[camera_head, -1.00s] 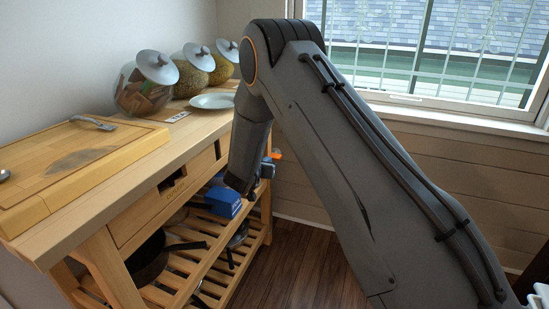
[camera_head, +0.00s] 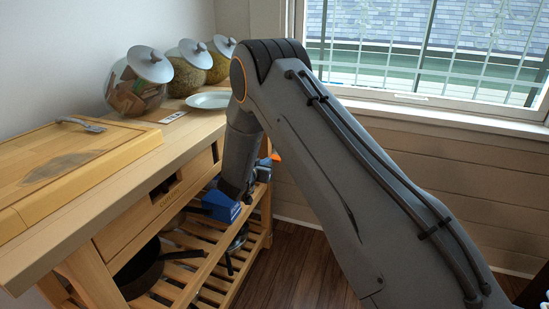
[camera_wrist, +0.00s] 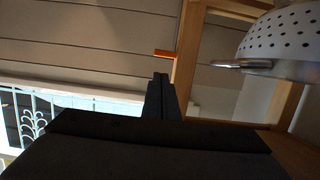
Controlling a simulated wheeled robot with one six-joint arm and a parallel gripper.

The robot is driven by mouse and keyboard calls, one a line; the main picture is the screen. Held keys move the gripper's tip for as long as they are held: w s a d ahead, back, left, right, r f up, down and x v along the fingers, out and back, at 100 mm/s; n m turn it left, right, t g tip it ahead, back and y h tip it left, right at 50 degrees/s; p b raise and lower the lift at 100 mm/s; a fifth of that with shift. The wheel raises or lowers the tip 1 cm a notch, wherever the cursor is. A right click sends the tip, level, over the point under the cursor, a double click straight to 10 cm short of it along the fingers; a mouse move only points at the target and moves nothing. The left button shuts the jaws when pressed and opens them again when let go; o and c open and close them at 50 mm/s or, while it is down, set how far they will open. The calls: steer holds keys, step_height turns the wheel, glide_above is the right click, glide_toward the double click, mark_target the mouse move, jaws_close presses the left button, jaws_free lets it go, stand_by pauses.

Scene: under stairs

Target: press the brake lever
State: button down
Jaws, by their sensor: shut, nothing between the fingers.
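A small orange lever-like piece (camera_head: 277,157) shows at the far end of the wooden cart, just past my wrist. In the wrist view the orange piece (camera_wrist: 164,53) sticks out sideways from a wooden post of the cart. I take it for the brake lever. My gripper's dark fingers (camera_wrist: 161,77) are shut and empty, with their tips just below the orange piece in that picture. A gap shows between them in the picture; the true distance in depth is unclear. In the head view my arm hides most of the gripper.
The wooden cart (camera_head: 190,145) carries glass jars (camera_head: 137,92), a white plate (camera_head: 208,101) and a cutting board (camera_head: 75,160). Its slatted lower shelf holds a dark pan (camera_head: 140,272) and a blue box (camera_head: 220,206). A perforated white colander (camera_wrist: 285,42) is close at right in the wrist view. Dark floor (camera_head: 295,270) lies right of the cart.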

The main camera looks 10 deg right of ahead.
mark_target(276, 161)
steer(key=b+x, duration=0.1)
steer(key=x, duration=0.9)
step_height(276, 161, down, 3)
steer(key=shift+r+b, duration=0.25)
steer(key=shift+b, duration=0.5)
steer(key=shift+s, duration=0.1)
